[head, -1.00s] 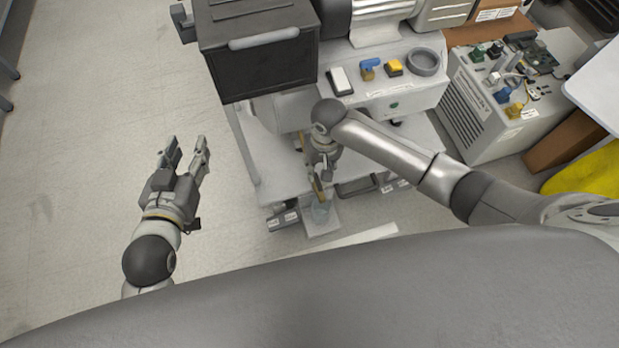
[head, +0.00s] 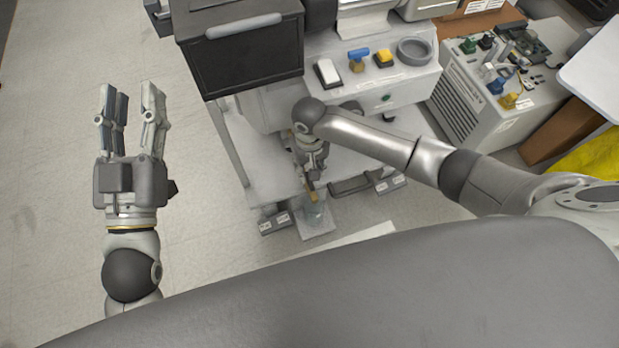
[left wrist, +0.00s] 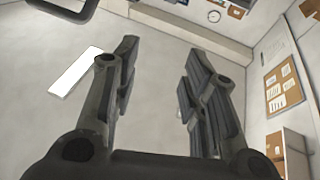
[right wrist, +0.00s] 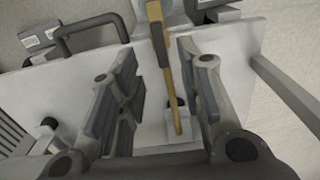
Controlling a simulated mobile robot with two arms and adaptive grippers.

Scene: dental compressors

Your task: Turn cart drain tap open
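A narrow brass-coloured piece (head: 313,189), which looks like the drain tap, is at the cart's front edge, above a clear cup (head: 315,213). My right gripper (head: 311,178) is over the cart edge. Its fingers (right wrist: 160,85) are apart, with the bar showing between them and no visible grip. The tap's far end is partly hidden in the head view. My left gripper (head: 132,92) is open and empty over the floor, left of the cart.
The white cart (head: 262,178) carries a black box (head: 245,60) and a panel with a blue-handled valve (head: 358,56), a yellow button (head: 383,58) and a grey ring (head: 414,50). Another unit (head: 482,95) stands right. The floor at left is clear.

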